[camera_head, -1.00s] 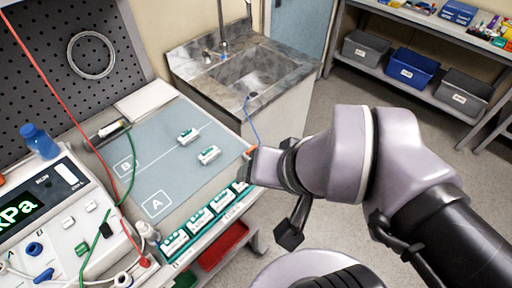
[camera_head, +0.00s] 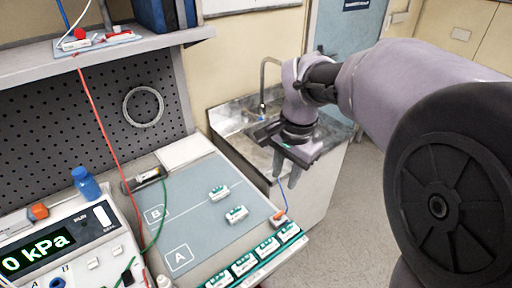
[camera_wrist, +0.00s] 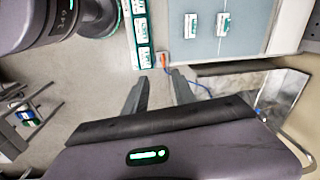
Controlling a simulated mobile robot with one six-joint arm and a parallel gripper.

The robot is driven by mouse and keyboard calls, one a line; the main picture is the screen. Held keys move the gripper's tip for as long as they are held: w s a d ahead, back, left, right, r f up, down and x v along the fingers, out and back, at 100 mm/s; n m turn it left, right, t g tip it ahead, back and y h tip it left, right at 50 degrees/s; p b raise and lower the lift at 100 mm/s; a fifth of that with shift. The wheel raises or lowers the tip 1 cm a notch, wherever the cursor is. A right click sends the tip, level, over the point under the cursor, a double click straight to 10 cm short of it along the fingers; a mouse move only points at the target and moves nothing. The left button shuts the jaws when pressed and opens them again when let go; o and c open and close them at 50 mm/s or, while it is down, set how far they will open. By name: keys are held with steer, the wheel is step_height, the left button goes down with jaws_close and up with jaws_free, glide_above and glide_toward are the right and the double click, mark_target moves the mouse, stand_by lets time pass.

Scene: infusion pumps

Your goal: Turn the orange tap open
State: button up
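A small orange part with a blue tube, which looks like the orange tap (camera_head: 280,216), sits at the right front corner of the bench. It also shows in the wrist view (camera_wrist: 162,60), just beyond my fingertips and roughly in line with the gap between them. Its handle is too small to tell its angle. My gripper (camera_head: 287,170) is above the tap in the picture, in front of the sink, with its fingers pointing down. In the wrist view my gripper (camera_wrist: 159,77) is open and empty, apart from the tap.
The blue-grey mat (camera_head: 195,205) bears two small white-green parts. A row of similar parts (camera_head: 243,263) lines the bench's front edge. The pump (camera_head: 60,245) reads 0 kPa at left. The sink counter (camera_head: 240,150) stands behind. Floor is clear at right.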

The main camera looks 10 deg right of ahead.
steer(key=m+g, duration=0.1)
steer(key=m, duration=0.1)
glide_toward(279, 214)
steer(key=shift+h, duration=0.3)
steer(key=f+b, duration=0.4)
steer(key=f, duration=0.1)
steer(key=f+b, duration=0.2)
steer(key=f, duration=0.1)
steer(key=shift+w+a+f, duration=0.15)
steer(key=shift+a+f, duration=0.05)
steer(key=shift+a, duration=0.05)
jaws_close()
